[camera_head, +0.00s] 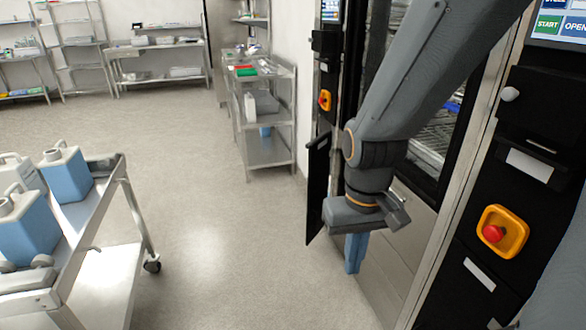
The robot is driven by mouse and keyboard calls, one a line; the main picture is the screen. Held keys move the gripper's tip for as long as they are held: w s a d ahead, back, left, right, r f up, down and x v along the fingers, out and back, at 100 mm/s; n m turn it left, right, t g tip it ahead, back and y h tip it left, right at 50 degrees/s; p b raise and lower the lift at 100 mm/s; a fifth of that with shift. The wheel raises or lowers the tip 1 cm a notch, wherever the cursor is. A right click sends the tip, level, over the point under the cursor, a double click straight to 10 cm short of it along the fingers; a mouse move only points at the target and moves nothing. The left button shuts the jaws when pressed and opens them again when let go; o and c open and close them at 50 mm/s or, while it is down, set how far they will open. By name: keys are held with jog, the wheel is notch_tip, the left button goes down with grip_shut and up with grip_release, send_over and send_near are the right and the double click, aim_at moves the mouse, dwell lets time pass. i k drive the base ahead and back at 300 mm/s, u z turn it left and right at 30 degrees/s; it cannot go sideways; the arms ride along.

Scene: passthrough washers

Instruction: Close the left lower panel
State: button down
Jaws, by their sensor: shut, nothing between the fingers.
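The left lower panel (317,184) is a dark, flat door on the left washer's black column. It stands swung open, seen nearly edge-on, sticking out into the aisle. My gripper (354,254) hangs just right of the panel in the picture, pointing down, with its blue fingers shut and empty. I cannot tell whether the gripper touches the panel. My arm hides part of the column and of the washer front behind it.
A red stop button on yellow (324,100) sits above the panel; another (493,233) is on the right column. A cart (135,215) with blue-and-white jugs (66,172) stands at left. A steel shelf (270,150) stands behind. The floor between is clear.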

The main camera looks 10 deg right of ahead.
aim_at(320, 151)
jog(key=u, duration=0.25)
jog(key=i, duration=1)
jog(key=z, duration=0.65)
